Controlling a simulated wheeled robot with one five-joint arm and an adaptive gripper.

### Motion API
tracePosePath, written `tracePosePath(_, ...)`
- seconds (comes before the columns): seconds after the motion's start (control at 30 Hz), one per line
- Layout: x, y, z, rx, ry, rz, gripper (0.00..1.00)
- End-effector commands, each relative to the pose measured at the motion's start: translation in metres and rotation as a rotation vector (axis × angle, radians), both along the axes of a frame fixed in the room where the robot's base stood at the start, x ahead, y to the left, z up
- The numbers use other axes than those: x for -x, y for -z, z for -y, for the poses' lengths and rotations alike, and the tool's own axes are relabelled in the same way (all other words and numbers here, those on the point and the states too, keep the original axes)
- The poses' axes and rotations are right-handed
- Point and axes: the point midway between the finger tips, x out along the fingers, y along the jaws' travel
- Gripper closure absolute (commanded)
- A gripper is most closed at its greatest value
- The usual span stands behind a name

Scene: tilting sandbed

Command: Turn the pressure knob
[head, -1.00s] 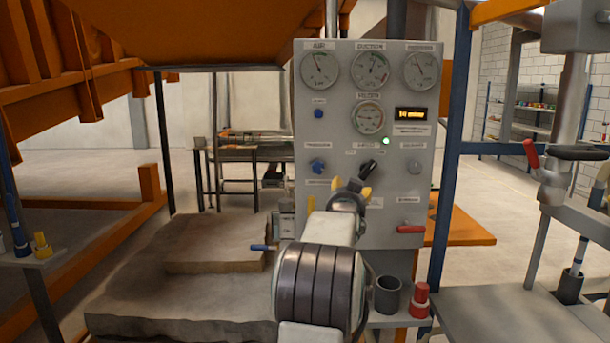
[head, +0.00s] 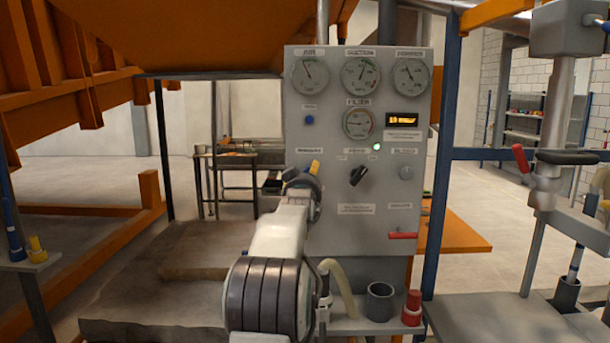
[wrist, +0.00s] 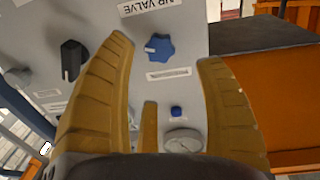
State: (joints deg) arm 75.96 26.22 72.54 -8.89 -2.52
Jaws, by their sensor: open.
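The blue knob (wrist: 160,48), which I take for the pressure knob, is on the grey panel (head: 300,230), at its left in the head view. In the wrist view it appears between my spread finger tips, with a white pointer mark on its left side. My gripper (head: 302,171) is open and empty in front of it; in the wrist view its yellow fingers (wrist: 166,52) stand on either side of the knob. Whether they touch it I cannot tell. In the head view my gripper hides the knob.
A black selector knob (head: 358,176) is right of my gripper, also seen in the wrist view (wrist: 72,58). Gauges (head: 361,76) line the panel's top. A red lever (head: 403,236) sits lower right. A grey cup (head: 380,302) and a red bottle (head: 412,308) stand below.

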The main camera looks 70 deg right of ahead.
Motion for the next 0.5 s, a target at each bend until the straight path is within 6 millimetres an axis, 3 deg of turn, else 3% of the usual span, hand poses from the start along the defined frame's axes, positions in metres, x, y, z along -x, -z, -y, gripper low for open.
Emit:
tracePosePath(0.27, -0.002, -0.001, 0.008, 0.018, -0.001, -0.089, 0.36)
tracePosePath(0.5, -0.008, -0.003, 0.032, 0.018, 0.0, -0.088, 0.36)
